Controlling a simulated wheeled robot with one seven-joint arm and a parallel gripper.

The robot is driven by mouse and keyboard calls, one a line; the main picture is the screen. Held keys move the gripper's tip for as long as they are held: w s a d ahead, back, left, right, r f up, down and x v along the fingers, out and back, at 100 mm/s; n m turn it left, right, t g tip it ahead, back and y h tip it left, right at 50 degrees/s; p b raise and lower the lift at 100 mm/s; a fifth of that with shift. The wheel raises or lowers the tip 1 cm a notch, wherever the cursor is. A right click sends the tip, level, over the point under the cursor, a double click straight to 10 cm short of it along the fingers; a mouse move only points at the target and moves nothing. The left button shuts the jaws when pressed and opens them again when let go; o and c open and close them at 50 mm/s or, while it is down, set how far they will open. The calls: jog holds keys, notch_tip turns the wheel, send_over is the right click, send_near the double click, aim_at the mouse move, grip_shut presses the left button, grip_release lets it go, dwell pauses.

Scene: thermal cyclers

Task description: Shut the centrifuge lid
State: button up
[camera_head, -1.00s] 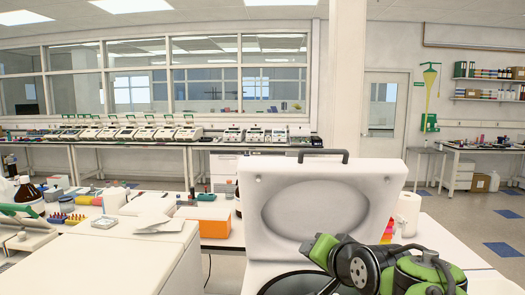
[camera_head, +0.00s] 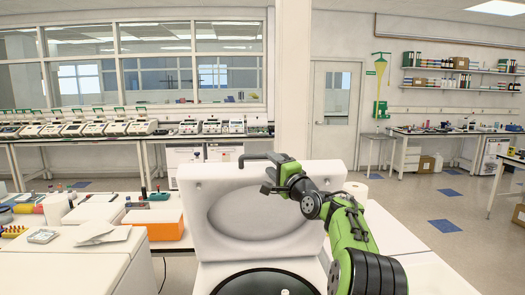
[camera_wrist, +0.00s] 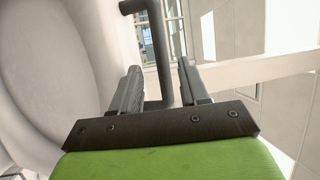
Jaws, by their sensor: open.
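The centrifuge lid (camera_head: 205,210) stands open and upright behind the centrifuge bowl (camera_head: 265,283), its pale inner face with an oval recess towards me. A dark handle (camera_head: 250,157) sticks up from the lid's top edge. My gripper (camera_head: 268,183) is at the top of the lid, right by the handle's right end. In the wrist view my gripper (camera_wrist: 160,88) is open, with the handle (camera_wrist: 157,45) between or just beyond its two fingers; contact cannot be told. The lid's inner face (camera_wrist: 50,60) fills the left of that view. My arm hides the lid's upper right part.
An orange box (camera_head: 163,222) and a white appliance (camera_head: 75,262) stand to the left of the centrifuge. A paper roll (camera_head: 356,190) stands behind it on the right. Open floor lies further right.

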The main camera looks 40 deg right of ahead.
aim_at(265, 158)
jog(key=p+x, duration=0.1)
jog(key=x, duration=0.1)
jog(key=p+x, duration=0.1)
jog(key=x, duration=0.2)
jog(key=shift+a+r, duration=0.1)
jog(key=shift+r, duration=0.15)
jog(key=shift+w+f, duration=0.1)
jog(key=shift+w, duration=0.25)
grip_shut()
